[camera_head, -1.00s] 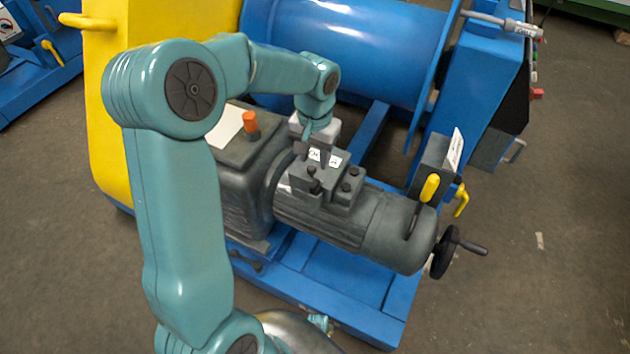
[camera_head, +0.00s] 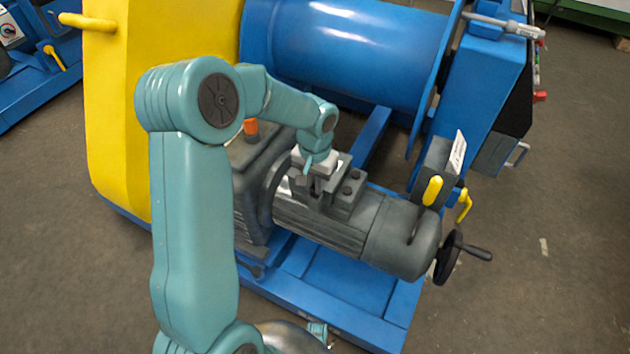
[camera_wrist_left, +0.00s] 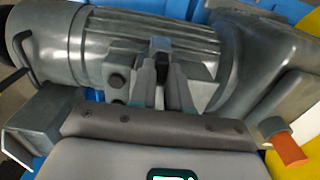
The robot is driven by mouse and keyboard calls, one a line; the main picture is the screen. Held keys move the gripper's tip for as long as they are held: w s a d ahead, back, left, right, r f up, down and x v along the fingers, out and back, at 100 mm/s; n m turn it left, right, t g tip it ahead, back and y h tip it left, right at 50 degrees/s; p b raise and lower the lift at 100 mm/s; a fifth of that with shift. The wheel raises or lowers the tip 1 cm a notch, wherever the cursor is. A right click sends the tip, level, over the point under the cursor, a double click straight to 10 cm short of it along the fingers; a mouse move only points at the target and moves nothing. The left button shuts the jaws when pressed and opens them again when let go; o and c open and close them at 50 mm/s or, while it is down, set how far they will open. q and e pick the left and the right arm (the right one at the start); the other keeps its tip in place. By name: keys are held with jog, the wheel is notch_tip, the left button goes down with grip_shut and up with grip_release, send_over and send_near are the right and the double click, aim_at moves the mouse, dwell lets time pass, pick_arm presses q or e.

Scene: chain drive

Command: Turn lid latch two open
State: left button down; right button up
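A dark grey box (camera_head: 342,206) with a lid sits on top of the ribbed motor (camera_head: 315,225). Small dark round knobs (camera_head: 347,190) show on the right part of its lid; they also show in the left wrist view (camera_wrist_left: 116,80). I cannot tell which fitting is lid latch two. My left gripper (camera_head: 317,188) points down at the left part of the lid. In the left wrist view its two fingers (camera_wrist_left: 162,82) stand apart, with a small dark part (camera_wrist_left: 162,68) between them. Whether they touch it is unclear. My right gripper is not in view.
A yellow housing (camera_head: 160,90) stands left and a blue drum (camera_head: 345,50) behind. An orange cap (camera_head: 250,127) rises left of the gripper. A yellow-handled lever (camera_head: 432,190) and black handwheel (camera_head: 448,258) are at the motor's right end.

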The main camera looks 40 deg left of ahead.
pick_arm(q)
jog(key=shift+r+m, duration=0.1)
jog(key=shift+m, duration=0.4)
jog(key=m+p, duration=0.2)
jog(key=m, duration=0.1)
jog(key=shift+a, duration=0.1)
jog(key=m+p, duration=0.2)
jog(key=m, duration=0.3)
jog(key=shift+a+p, duration=0.1)
jog(key=shift+p, duration=0.2)
jog(key=m+p, duration=0.2)
jog(key=m, duration=0.3)
jog(key=shift+w+r+m+p, duration=0.1)
jog(key=shift+w+m+p, duration=0.05)
jog(key=shift+m+p, duration=0.2)
jog(key=shift+a+m+p, duration=0.1)
jog(key=shift+m+p, duration=0.75)
jog(key=shift+m, duration=0.7)
jog(key=c, duration=1.1)
grip_release()
jog(key=shift+f, duration=0.2)
